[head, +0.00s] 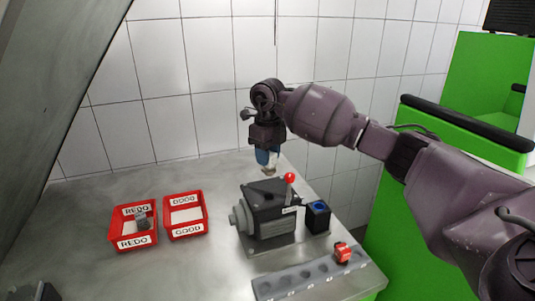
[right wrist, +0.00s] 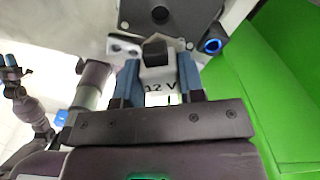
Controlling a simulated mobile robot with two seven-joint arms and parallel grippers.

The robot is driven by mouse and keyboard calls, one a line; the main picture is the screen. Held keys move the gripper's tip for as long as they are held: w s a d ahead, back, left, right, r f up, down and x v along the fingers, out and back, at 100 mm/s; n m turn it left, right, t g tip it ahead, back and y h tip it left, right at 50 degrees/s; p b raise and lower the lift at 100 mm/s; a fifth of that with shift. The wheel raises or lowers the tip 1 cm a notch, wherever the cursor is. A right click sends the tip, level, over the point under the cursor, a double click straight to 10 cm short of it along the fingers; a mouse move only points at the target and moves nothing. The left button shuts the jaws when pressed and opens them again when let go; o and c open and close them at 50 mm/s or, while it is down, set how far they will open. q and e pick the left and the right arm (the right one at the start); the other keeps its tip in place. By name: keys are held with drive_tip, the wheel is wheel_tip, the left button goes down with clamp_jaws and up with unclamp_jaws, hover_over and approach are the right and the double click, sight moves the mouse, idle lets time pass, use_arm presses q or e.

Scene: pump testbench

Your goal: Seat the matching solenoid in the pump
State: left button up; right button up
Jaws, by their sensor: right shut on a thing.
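The pump (head: 268,208) is a dark grey block with a light motor end and a red-knobbed lever, standing on a plate on the metal table. My right gripper (head: 266,158) is above and behind the pump, blue fingers pointing down. In the right wrist view my right gripper (right wrist: 158,85) is shut on a white solenoid (right wrist: 159,73) marked "12 V" with a dark end. The solenoid is apart from the pump in the head view; its lower end is too small to make out.
A dark box with a blue-ringed button (head: 318,216) stands right of the pump. A grey slotted rack (head: 300,281) in front carries a red part (head: 343,252). Left are a red REDO bin (head: 133,242) holding a grey part (head: 142,221) and an empty GOOD bin (head: 187,230).

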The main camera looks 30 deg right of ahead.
sight(268, 175)
drive_tip(key=shift+f+b, duration=0.35)
drive_tip(key=shift+f, duration=0.35)
drive_tip(key=shift+f+b, duration=1.5)
drive_tip(key=shift+f, duration=1.25)
drive_tip(key=shift+f, duration=0.25)
drive_tip(key=shift+f+b, duration=0.3)
drive_tip(key=shift+b, duration=0.05)
drive_tip(key=shift+f, duration=0.25)
drive_tip(key=shift+f+b, duration=0.3)
drive_tip(key=shift+f, duration=0.05)
